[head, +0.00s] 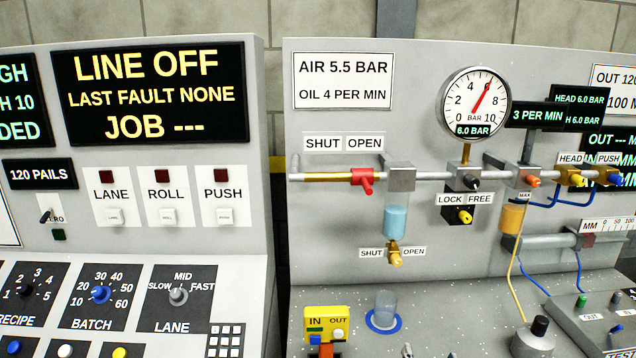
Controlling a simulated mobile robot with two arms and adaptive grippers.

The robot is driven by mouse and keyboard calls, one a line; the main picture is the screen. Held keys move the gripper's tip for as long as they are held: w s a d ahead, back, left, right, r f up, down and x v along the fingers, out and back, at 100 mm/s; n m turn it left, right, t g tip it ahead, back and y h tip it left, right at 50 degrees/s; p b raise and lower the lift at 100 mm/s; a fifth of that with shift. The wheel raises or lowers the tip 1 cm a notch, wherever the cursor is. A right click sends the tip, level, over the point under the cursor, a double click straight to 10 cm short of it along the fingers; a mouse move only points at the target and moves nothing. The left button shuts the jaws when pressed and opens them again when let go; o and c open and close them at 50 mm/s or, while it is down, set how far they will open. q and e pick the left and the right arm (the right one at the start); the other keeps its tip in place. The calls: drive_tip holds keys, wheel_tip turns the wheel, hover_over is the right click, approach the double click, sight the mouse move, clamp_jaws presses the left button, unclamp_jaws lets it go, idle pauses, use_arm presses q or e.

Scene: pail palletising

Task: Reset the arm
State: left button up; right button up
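Neither of my grippers nor my arms shows in the head view. The head view faces a grey control console (258,200) on the left and a grey air panel (430,75) on the right. What the arms hold, if anything, cannot be seen.
The line display (150,95) reads LINE OFF. A round gauge (474,104) reads 6.0 bar. A red-handled valve (364,180) sits on the pipe. A yellow IN/OUT box (326,321) and a clear cup (384,308) on a blue ring stand on the shelf below.

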drive_tip(key=s+d+f+m+g+h, duration=0.3)
drive_tip(key=s+f+m+g, duration=0.6)
drive_tip(key=m, duration=0.9)
drive_tip(key=s+a+f+m+g+y, duration=0.2)
drive_tip(key=s+f+m, duration=0.35)
drive_tip(key=s, duration=0.45)
drive_tip(key=s+a+f+m+g+y, duration=0.2)
drive_tip(key=s+a+f+m+g, duration=0.15)
drive_tip(key=s+m, duration=0.45)
wheel_tip(320, 180, down, 30)
drive_tip(key=s+n+b, duration=0.1)
drive_tip(key=s+b, duration=0.2)
drive_tip(key=b, duration=0.2)
use_arm(q)
wheel_tip(320, 180, down, 10)
drive_tip(key=b, duration=0.5)
use_arm(e)
drive_tip(key=s+d+f, duration=0.2)
drive_tip(key=s+f, duration=0.6)
drive_tip(key=f, duration=0.3)
drive_tip(key=s+d+f+g, duration=0.1)
drive_tip(key=s+d+f, duration=0.1)
drive_tip(key=s+f, duration=0.7)
wheel_tip(320, 180, down, 2)
